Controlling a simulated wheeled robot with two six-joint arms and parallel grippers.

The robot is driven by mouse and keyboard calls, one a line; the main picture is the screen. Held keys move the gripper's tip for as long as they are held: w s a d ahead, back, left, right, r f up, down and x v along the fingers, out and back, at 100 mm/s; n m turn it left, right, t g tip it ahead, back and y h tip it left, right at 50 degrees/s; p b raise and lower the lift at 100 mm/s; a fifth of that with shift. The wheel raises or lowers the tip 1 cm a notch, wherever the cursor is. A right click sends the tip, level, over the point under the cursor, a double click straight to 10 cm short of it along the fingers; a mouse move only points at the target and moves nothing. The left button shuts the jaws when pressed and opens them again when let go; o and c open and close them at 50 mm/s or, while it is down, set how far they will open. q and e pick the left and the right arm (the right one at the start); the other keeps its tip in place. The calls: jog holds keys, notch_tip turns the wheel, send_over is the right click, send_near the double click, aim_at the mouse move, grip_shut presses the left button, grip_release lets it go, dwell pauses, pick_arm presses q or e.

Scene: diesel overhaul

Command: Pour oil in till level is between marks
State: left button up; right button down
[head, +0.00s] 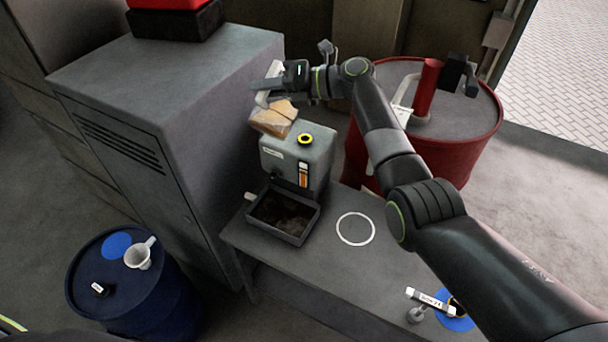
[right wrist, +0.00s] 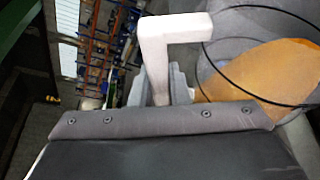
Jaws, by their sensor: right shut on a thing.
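My right gripper (head: 272,88) is shut on the pale handle of a clear jug (head: 272,119) with amber oil in it. The jug is tilted, just left of and above the grey engine block (head: 315,157). In the right wrist view the white handle (right wrist: 168,45) stands by the jaw, with the amber oil (right wrist: 270,70) beside it. The block's top has a yellow-ringed filler opening (head: 305,139), to the right of the jug. A sight gauge (head: 303,174) on its front shows orange; its marks are too small to read. No oil stream is visible. My left gripper is out of view.
A dark drain tray (head: 290,238) stands in front of the block on the grey bench (head: 325,262). A white ring (head: 356,229) marks clear bench. A blue drum (head: 150,290) carries a white funnel (head: 139,256). A red drum (head: 455,150) stands behind my right arm; a grey cabinet (head: 150,90) is left.

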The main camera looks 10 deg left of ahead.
aim_at(266, 104)
jog(key=f, duration=0.1)
jog(key=s+f+n, duration=0.1)
jog(key=f, duration=0.1)
jog(key=shift+s+a+n+t+h, duration=0.3)
jog(key=shift+s+n+t, duration=0.1)
jog(key=f+n, duration=0.1)
jog(key=f, duration=0.1)
jog(key=f+n+t, duration=0.1)
jog(key=f, duration=0.1)
jog(key=f+n+t+h, duration=0.1)
jog(key=f, duration=0.2)
jog(key=shift+s+a, duration=0.15)
jog(key=shift+s, duration=0.2)
notch_tip(266, 104, down, 6)
jog(key=w+n+t+h+b, duration=0.1)
jog(key=w+n+t+b, duration=0.1)
jog(key=n+b, duration=0.1)
jog(key=shift+d+f+b, duration=0.2)
jog(key=shift+d+b, duration=0.1)
jog(key=shift+b, duration=0.45)
jog(key=shift+s, duration=0.1)
